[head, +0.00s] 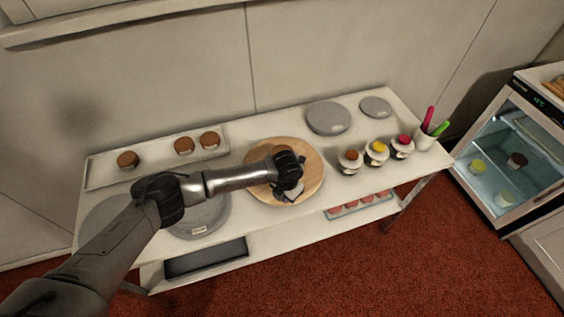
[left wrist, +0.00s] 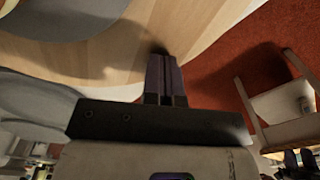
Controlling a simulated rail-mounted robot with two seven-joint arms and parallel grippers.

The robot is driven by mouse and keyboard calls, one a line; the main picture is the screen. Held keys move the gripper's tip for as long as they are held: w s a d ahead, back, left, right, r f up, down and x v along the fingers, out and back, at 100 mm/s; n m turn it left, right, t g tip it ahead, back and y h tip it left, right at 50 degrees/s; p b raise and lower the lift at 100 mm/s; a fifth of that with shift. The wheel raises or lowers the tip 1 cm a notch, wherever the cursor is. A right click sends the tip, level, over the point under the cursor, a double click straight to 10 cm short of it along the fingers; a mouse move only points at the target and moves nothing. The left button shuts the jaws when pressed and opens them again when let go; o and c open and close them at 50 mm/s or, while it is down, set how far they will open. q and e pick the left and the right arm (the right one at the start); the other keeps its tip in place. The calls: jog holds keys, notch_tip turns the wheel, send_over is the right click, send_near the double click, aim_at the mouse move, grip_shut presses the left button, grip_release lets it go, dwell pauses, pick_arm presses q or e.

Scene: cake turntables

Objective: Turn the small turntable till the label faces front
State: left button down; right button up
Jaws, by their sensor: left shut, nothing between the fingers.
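A round wooden turntable (head: 257,188) stands in the middle of the white table. My left gripper (head: 291,192) is over it, pointing down, and hides part of its top. In the left wrist view the shut, empty fingers (left wrist: 163,58) are at the wooden surface (left wrist: 180,25) near its rim, with a shadow beside the tips. I cannot tell whether they touch it. A grey turntable (head: 211,218) to its left carries a small pale label (head: 199,229) on its front side. My left arm covers part of that turntable. No label shows on the wooden one. My right gripper is not in view.
A tray (head: 101,173) with brown cakes lies at the back left. Two grey discs (head: 328,118) (head: 375,106) are at the back right. Several cupcakes (head: 376,150) and a cup of coloured tools (head: 424,138) stand on the right. A glass-door fridge (head: 500,160) is beyond.

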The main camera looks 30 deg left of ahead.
aim_at(272, 198)
pick_arm(q)
jog(key=a, duration=0.1)
jog(key=s+a+p, duration=0.1)
jog(key=a, duration=0.1)
jog(key=shift+s+a+r, duration=0.1)
jog(key=shift+s+a, duration=0.2)
jog(key=shift+a, duration=0.05)
jog(key=shift+s+a+p, duration=0.15)
jog(key=shift+a+p, duration=0.15)
jog(key=shift+a, duration=0.05)
jog(key=shift+r+p, duration=1.1)
jog(key=shift+r, duration=0.25)
